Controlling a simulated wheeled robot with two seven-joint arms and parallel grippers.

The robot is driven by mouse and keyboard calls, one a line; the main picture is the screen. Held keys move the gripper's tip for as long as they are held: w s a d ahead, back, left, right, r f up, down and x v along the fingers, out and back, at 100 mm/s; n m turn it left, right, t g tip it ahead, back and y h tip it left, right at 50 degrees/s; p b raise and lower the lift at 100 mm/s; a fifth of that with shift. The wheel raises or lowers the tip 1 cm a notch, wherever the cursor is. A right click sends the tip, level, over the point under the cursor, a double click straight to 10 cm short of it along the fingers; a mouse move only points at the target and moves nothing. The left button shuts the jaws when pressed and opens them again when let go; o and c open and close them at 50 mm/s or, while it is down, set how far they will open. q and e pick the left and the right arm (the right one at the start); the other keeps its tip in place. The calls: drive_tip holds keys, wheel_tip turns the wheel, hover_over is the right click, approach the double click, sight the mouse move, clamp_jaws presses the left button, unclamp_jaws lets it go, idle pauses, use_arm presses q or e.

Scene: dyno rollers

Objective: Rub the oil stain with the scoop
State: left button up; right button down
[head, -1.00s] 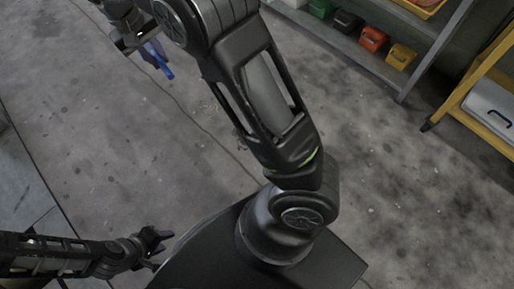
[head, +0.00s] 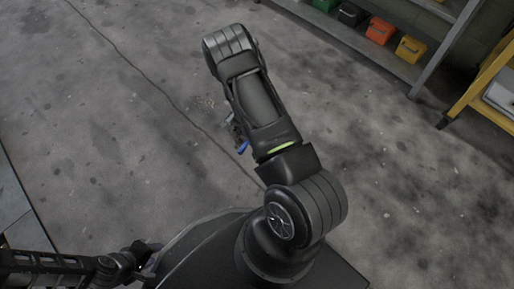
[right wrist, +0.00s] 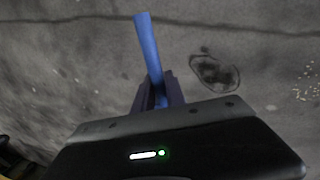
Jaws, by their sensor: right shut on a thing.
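The scoop shows as a blue handle (right wrist: 148,45) in the right wrist view, shut between the dark fingers of my right gripper (right wrist: 158,92). Its scooping end cannot be made out. A bit of blue (head: 243,147) shows beside my right arm in the head view; the arm hides most of that gripper. A dark, ring-edged oil stain (right wrist: 215,73) lies on the floor, right of the handle and apart from it in the right wrist view. I cannot single it out among the dark floor patches in the head view. My left gripper (head: 152,258) is open and empty at lower left.
The grey concrete floor (head: 120,130) is mostly clear, with a crack running across it. Pale crumbs (right wrist: 308,82) lie right of the stain. A shelf with an orange bin (head: 380,31) and a yellow bin (head: 410,48) stands at upper right, near a yellow frame (head: 485,85).

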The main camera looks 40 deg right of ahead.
use_arm(q)
drive_tip(key=shift+w+f, duration=0.1)
drive_tip(key=shift+f, duration=0.4)
use_arm(e)
drive_tip(key=s+f, duration=0.1)
drive_tip(key=s+f+m, duration=0.1)
drive_tip(key=f, duration=0.1)
drive_tip(key=shift+s+d, duration=0.1)
drive_tip(key=shift+d, duration=0.3)
drive_tip(key=shift+f, duration=0.1)
